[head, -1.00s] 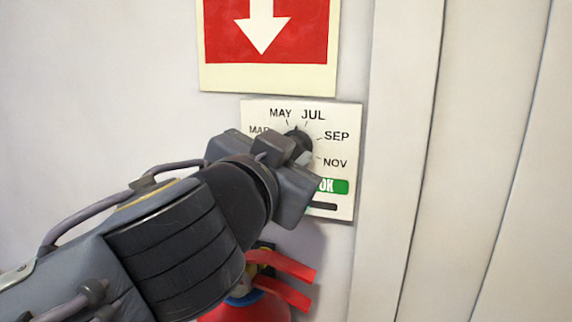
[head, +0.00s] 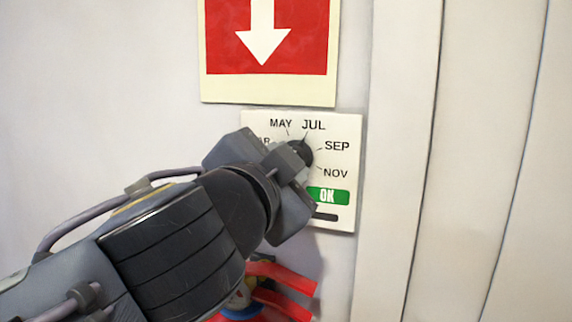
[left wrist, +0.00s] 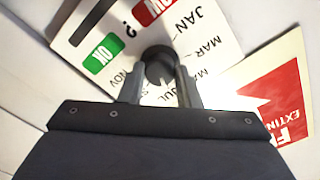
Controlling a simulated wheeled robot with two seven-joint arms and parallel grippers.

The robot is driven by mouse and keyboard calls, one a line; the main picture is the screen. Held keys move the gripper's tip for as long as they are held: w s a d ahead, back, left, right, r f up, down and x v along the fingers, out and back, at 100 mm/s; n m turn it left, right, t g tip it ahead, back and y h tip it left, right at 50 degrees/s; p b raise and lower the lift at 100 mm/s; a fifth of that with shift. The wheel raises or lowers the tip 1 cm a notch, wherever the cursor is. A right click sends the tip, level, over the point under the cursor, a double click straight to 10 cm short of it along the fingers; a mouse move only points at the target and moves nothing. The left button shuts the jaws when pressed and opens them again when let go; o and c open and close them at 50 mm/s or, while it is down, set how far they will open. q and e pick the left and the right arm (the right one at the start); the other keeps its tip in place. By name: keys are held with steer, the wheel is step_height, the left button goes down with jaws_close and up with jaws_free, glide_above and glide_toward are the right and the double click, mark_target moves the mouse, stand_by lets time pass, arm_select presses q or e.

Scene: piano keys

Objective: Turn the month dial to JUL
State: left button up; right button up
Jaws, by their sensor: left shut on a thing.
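The month dial (head: 303,151) is a small black round knob on a white wall panel (head: 345,215). Month labels surround it, with MAY, JUL, SEP and NOV readable and MAR partly covered. In the head view its pointer appears to aim up at the mark by JUL. My left gripper (head: 298,158) is shut on the dial, with its body covering the panel's left part. In the left wrist view the fingers (left wrist: 160,85) stand on either side of the knob (left wrist: 158,65), and the JUL label is partly hidden. My right gripper is not in view.
A red sign with a white down arrow (head: 262,35) is above the panel. A red fire extinguisher (head: 285,290) is below, close under my left arm. The panel also has a green OK label (head: 328,195). Plain wall strips stand to the right.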

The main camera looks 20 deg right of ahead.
arm_select(q)
steer(key=o, duration=1)
steer(key=b+v, duration=0.2)
steer(key=v, duration=0.5)
steer(key=shift+s+a, duration=0.25)
steer(key=shift+s, duration=0.1)
